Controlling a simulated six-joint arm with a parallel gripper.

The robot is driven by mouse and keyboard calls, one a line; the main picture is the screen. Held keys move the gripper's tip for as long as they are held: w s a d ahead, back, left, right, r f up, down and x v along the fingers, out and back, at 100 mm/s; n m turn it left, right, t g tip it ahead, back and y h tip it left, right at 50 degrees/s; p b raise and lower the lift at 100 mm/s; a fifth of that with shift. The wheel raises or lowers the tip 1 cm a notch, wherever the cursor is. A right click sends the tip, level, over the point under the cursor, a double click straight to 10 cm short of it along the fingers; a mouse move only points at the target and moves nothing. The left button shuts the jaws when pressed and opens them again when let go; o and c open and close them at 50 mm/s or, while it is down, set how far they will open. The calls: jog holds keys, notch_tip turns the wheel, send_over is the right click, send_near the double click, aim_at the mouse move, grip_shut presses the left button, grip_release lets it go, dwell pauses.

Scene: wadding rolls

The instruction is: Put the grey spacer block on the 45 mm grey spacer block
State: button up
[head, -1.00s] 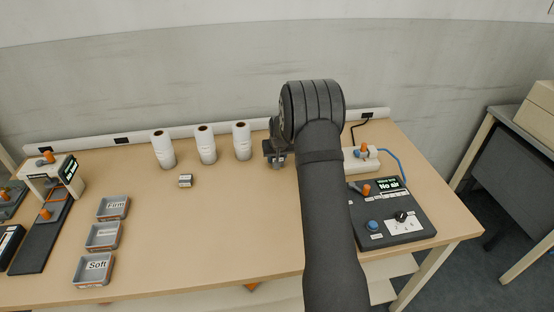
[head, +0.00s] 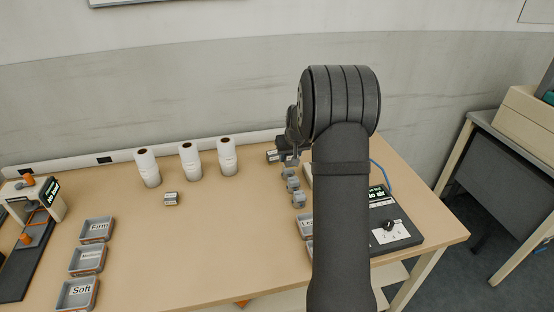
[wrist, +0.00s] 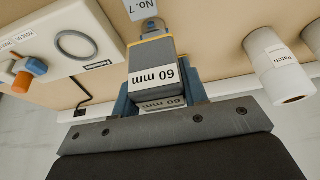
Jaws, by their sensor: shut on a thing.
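My gripper (wrist: 160,101) is shut on a grey spacer block (wrist: 151,56) labelled "60 mm", with a blue jaw on each side of it. In the head view my gripper (head: 283,156) is near the back of the table, right of the white rolls, largely hidden by my arm. A small grey block (head: 171,200) with a pale label lies on the table in front of the rolls. Its label is too small to read, so I cannot tell whether it is the 45 mm block.
Three white rolls (head: 190,161) stand at the back. Several small grey pieces (head: 293,184) sit left of my arm. Labelled trays (head: 86,260) line the left side. A control panel (head: 397,232) is right of my arm. The table's middle is clear.

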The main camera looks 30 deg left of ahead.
jog(key=shift+w+d+r, duration=0.25)
jog(key=shift+d, duration=0.05)
jog(key=w+a+r+n+g+y, duration=0.1)
jog(key=w+r+n, duration=0.1)
jog(key=w, duration=0.3)
jog(key=w+a+r+n, duration=0.2)
jog(key=w+r, duration=0.1)
jog(key=w, duration=0.2)
send_over(272, 152)
jog(key=shift+n+g, duration=0.3)
notch_tip(272, 152, down, 7)
jog(key=shift+w+a+f, duration=0.1)
jog(key=shift+w, duration=0.05)
jog(key=shift+a, duration=0.1)
jog(key=shift+f, duration=1.95)
jog(key=shift+f, duration=0.15)
jog(key=o, duration=1.1)
jog(key=shift+c, duration=0.2)
